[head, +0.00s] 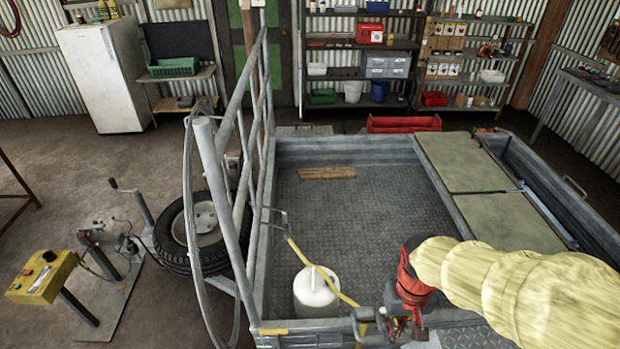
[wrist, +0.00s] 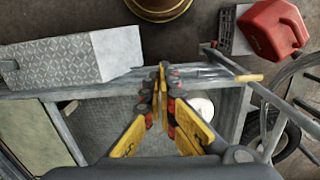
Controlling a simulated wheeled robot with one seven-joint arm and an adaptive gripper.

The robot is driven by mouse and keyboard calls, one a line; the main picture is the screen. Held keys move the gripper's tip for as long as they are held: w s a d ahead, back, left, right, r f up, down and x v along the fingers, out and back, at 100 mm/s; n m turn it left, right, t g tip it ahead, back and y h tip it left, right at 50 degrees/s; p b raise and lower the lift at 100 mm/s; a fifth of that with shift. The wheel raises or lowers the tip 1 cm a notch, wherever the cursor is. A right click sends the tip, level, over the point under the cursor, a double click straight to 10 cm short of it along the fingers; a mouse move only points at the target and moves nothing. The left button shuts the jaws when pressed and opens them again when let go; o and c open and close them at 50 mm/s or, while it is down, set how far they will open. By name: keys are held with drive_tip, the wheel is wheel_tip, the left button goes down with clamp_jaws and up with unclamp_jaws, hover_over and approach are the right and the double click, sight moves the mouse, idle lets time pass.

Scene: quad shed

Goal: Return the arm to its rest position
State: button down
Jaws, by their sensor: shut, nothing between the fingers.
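My arm, in a pale yellow sleeve with a red wrist, reaches in from the right of the head view over the near side of a grey metal trailer (head: 262,215). My gripper (head: 402,326) is low in that view, near the trailer's front edge, and its fingertips are hard to make out there. In the wrist view my gripper (wrist: 163,72) has its yellow and black fingers brought together at the tips, with nothing held. The trailer rim (wrist: 100,88) passes beneath the fingers.
A white container (head: 315,292) stands in the trailer, left of my gripper, with a yellow strap beside it. A wooden board (head: 327,173) lies farther back. A red can (wrist: 272,28) and checker-plate box (wrist: 75,58) lie outside the rim.

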drive_tip(key=s+r+t+b, duration=0.4)
drive_tip(key=r+t+b, duration=0.1)
drive_tip(key=r, duration=0.6)
drive_tip(key=shift+a+r+t+b, duration=0.15)
drive_tip(key=shift+r+t+b, duration=0.2)
drive_tip(key=shift+r+t, duration=0.05)
idle(0.9)
